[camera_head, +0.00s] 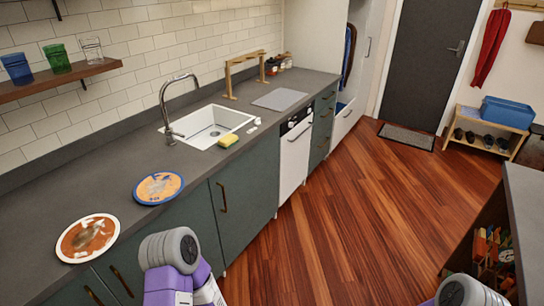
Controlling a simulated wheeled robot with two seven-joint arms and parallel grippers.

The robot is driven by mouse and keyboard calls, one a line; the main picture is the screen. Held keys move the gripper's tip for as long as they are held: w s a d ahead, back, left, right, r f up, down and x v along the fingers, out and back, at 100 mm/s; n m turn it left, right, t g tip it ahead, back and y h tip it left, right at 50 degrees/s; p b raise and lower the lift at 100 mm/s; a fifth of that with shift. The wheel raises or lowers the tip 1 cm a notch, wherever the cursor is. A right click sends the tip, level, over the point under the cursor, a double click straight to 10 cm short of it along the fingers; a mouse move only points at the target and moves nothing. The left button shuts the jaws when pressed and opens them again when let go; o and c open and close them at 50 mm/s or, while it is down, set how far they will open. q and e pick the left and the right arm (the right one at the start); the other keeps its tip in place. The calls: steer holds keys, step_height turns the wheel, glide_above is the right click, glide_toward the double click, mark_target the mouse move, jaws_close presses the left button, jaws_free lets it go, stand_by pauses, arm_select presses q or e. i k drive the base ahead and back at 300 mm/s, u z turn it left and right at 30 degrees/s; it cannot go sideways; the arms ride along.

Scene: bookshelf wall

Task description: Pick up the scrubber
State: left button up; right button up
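A yellow sponge scrubber with a green side (228,140) lies on the grey counter at the front edge of the sink (195,128). A small white item (253,127) lies to its right by the sink's corner; I cannot tell what it is. Parts of my arms show at the bottom centre and the bottom right. Neither gripper is in view. Nothing covers the scrubber.
Two dirty plates, one blue-rimmed (158,188) and one white-rimmed (87,238), lie on the counter at left. A curved tap (167,108) stands behind the sink. A dark-topped unit (530,215) stands at right. The wooden floor (340,225) between is clear.

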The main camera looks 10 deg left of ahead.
mark_target(229, 141)
steer(key=z, duration=0.5)
steer(key=i, duration=0.45)
steer(key=u, duration=0.75)
steer(key=i, duration=1.05)
steer(key=u, duration=1.1)
